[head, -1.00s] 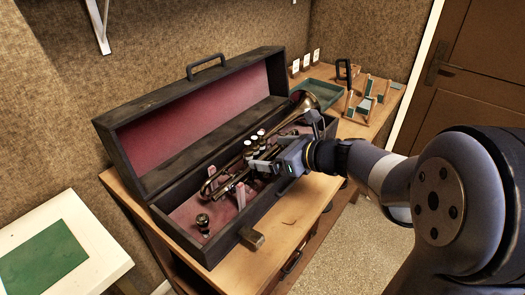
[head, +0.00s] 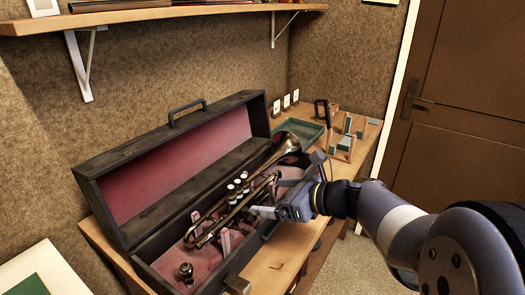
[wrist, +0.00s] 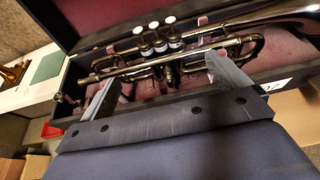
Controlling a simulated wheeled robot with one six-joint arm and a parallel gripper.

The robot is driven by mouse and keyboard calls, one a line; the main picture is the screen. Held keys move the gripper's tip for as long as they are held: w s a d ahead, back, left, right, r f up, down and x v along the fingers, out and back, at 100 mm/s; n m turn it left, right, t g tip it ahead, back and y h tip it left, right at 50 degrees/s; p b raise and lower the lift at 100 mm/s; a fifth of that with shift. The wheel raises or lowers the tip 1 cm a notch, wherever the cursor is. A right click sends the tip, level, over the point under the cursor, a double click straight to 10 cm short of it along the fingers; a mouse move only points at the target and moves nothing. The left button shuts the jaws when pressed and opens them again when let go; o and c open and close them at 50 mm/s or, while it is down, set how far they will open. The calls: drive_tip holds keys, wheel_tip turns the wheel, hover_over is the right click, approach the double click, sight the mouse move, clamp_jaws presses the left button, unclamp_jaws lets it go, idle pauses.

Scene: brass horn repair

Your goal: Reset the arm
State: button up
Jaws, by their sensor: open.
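My gripper (head: 268,211) is at the front edge of the open case, beside the trumpet. In the wrist view my gripper (wrist: 168,82) shows its two fingers spread apart, with nothing held between them. The brass trumpet (head: 267,176) lies in the case with its bell to the upper right and its white-topped valves upward. It also shows in the wrist view (wrist: 217,41), just beyond the fingertips. The dark case (head: 135,212) has a red lining and its lid stands open at the back. My arm reaches in from the right, and my gripper hides part of the case's front wall.
A small dark mouthpiece-like piece (head: 185,271) stands in the case's near end. A green tray (head: 299,136) and several small blocks and stands sit on the bench's right end. A wooden shelf (head: 160,14) runs along the wall above. A brown door (head: 470,110) is at right.

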sight(242, 193)
drive_tip(key=x, duration=0.9)
drive_tip(key=shift+w+a+f, duration=0.2)
drive_tip(key=shift+w+a, duration=0.2)
drive_tip(key=shift+a, duration=0.05)
drive_tip(key=shift+d+r, duration=0.1)
drive_tip(key=shift+r, duration=0.2)
drive_tip(key=shift+f, duration=0.1)
drive_tip(key=shift+d+f, duration=0.15)
drive_tip(key=shift+d, duration=0.05)
drive_tip(key=v, duration=1.1)
drive_tip(key=x, duration=1.1)
drive_tip(key=shift+a, duration=0.1)
wheel_tip(242, 193, up, 13)
drive_tip(key=p, duration=1.1)
drive_tip(key=shift+p, duration=0.35)
